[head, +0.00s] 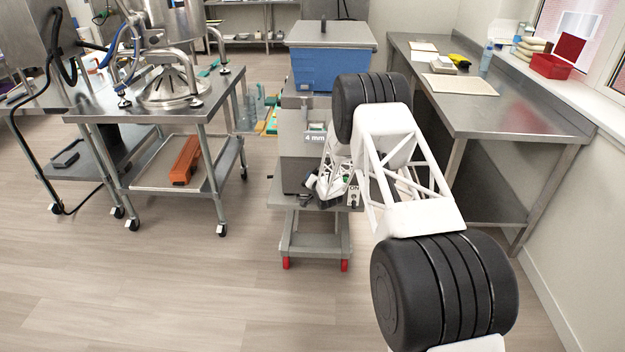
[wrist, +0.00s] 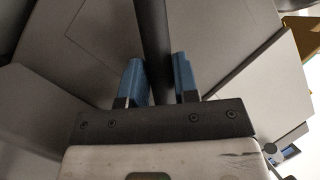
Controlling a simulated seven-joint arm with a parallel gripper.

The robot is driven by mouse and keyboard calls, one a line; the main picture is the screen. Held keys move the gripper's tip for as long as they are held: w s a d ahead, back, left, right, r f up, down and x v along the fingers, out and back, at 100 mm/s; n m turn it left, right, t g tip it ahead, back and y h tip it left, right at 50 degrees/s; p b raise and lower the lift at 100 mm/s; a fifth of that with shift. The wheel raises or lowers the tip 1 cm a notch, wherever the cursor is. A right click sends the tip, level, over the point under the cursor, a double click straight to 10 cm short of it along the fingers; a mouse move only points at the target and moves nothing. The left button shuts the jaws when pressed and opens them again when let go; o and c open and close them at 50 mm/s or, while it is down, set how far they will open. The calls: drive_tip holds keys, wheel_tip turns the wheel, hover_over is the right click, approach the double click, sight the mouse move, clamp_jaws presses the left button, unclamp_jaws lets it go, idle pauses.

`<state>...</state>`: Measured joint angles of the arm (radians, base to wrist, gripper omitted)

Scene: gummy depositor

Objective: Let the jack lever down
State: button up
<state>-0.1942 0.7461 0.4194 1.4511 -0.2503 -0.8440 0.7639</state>
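A dark round bar (wrist: 152,35), which looks like the jack lever, runs down from the top of the wrist view towards my palm. My gripper (wrist: 160,80) has blue fingertips on either side of it. The bar fills the narrow gap and the fingers look closed on it. In the head view, my gripper (head: 320,190) is low at the front of the grey depositor stand (head: 300,135), just above its lower platform. The fingertips and the lever are too small and covered by my arm to make out there.
A blue lidded bin (head: 325,68) sits on top of the stand. The stand's wheeled base (head: 315,245) has red feet. A steel cart (head: 165,115) with an orange object (head: 186,160) stands left, and a steel bench (head: 490,105) right. The floor in front is clear.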

drive_tip(key=o, duration=0.4)
drive_tip(key=shift+w+r, duration=0.2)
drive_tip(key=shift+r, duration=0.2)
drive_tip(key=shift+s+f, duration=0.1)
drive_tip(key=shift+f, duration=0.05)
drive_tip(key=shift+f, duration=0.1)
drive_tip(key=shift+s, duration=0.15)
drive_tip(key=shift+v, duration=3.8)
